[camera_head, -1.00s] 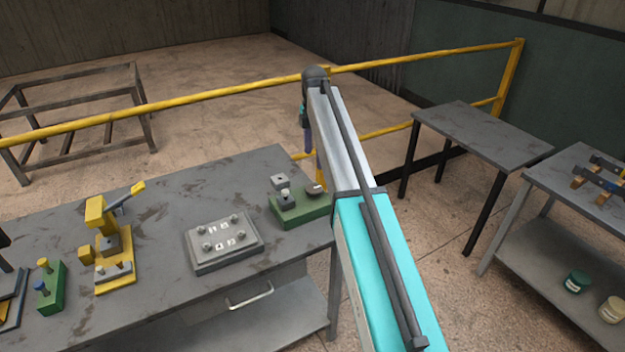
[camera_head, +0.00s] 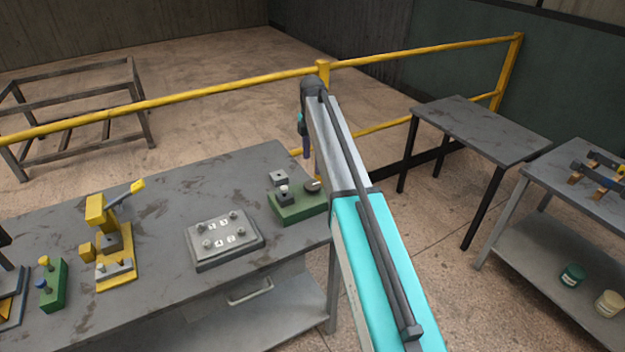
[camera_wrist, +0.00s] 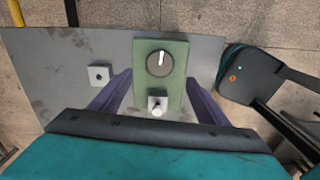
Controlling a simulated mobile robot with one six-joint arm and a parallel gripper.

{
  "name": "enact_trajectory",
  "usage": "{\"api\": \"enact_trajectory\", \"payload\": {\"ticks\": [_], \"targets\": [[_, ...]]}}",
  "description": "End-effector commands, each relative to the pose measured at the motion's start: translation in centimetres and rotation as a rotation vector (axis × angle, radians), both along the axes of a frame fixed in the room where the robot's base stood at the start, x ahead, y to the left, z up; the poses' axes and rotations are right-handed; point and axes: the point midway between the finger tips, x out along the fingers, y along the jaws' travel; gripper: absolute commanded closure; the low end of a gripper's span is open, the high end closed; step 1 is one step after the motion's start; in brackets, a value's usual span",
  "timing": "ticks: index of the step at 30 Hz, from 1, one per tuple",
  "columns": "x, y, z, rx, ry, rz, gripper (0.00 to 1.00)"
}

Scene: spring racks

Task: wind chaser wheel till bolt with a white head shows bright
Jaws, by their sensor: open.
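A green block (camera_head: 298,207) sits near the right end of the grey workbench. It carries a dark round wheel (camera_head: 313,186) with a pale pointer mark, and a bolt with a white head (camera_head: 284,188) set in a small grey block. In the wrist view the wheel (camera_wrist: 160,63) is at the far end of the green plate and the white bolt head (camera_wrist: 157,111) is nearer me. The bolt head looks pale; I cannot tell whether it is lit. My gripper (camera_wrist: 160,90) is open, its purple fingers on either side of the green plate and apart from the wheel.
A small grey square block (camera_wrist: 99,75) lies left of the green plate. Left along the bench are a grey plate with several knobs (camera_head: 224,238), a yellow clamp fixture (camera_head: 112,245) and another green block (camera_head: 53,285). A yellow rail (camera_head: 180,97) runs behind the bench.

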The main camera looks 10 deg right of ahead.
Motion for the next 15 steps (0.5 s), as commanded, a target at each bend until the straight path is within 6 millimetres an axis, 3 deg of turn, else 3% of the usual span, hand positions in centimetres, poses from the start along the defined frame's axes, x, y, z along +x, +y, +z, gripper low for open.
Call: {"api": "enact_trajectory", "payload": {"ticks": [15], "targets": [[-0.1, -0.1, -5.7, 0.0, 0.002, -0.001, 0.31]]}}
